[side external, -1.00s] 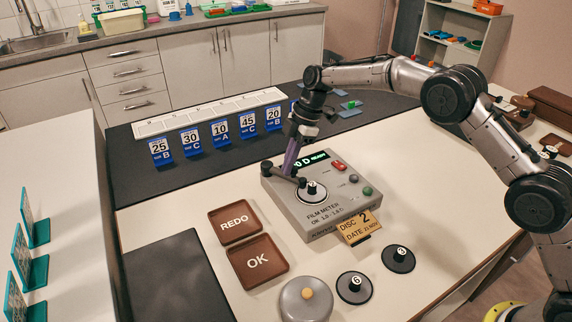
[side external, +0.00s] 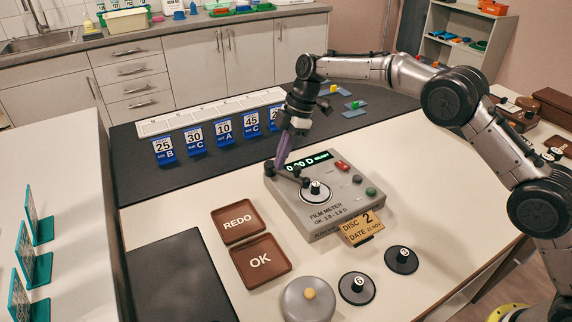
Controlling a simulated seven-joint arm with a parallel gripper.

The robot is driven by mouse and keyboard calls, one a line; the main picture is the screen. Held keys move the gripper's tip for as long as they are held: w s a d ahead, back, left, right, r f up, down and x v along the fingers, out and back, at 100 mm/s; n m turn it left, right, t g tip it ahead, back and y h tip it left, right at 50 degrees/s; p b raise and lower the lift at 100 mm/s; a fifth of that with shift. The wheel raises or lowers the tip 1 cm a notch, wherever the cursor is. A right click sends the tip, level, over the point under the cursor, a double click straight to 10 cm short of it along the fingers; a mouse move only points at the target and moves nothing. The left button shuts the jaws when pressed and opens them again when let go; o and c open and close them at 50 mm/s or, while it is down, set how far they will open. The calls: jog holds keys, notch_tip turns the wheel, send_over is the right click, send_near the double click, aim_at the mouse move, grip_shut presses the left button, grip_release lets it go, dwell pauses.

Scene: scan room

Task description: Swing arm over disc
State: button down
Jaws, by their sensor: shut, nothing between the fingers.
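The grey film meter (side external: 322,209) stands on the light table, its display reading "0.00 D" and a further word. A disc marked 2 (side external: 316,191) with a black knob lies on its top. The meter's dark swing arm (side external: 287,174) runs from a pivot at the meter's back left corner, its free end at the disc's left edge. I cannot tell how far it overlaps the disc. My gripper (side external: 278,167), with purple fingers, is shut and empty, pointing down at the swing arm near its pivot end. Whether it touches the arm is unclear.
A tan card (side external: 361,228) reading "DISC 2" leans at the meter's front. Brown trays REDO (side external: 238,220) and OK (side external: 260,260) lie left. Discs 6 (side external: 357,288) and another (side external: 402,260), plus a grey round lidded pot (side external: 307,301), sit in front. Blue number stands (side external: 194,138) line the back.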

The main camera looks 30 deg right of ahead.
jog(key=v, duration=0.7)
jog(key=shift+r, duration=0.1)
jog(key=s+d+r+m+t, duration=0.1)
jog(key=s+d+r+t, duration=0.15)
jog(key=s+r, duration=0.55)
jog(key=s+d+r+m+t, duration=0.1)
jog(key=s+d+r, duration=0.3)
jog(key=r, duration=0.7)
jog(key=s+d+r+m+t+h, duration=0.1)
jog(key=s+d+m, duration=0.35)
jog(key=s, duration=0.95)
jog(key=s+d+f+m+h, duration=0.1)
jog(key=s+d+f+m, duration=0.2)
jog(key=s+f+m, duration=0.2)
jog(key=s+d+f+m+h, duration=0.1)
jog(key=s+f+m, duration=0.4)
jog(key=s+f, duration=0.5)
jog(key=shift+s+d+f+m+t+h, duration=0.2)
jog(key=shift+s+d+m+t+h, duration=0.15)
jog(key=shift+d, duration=0.5)
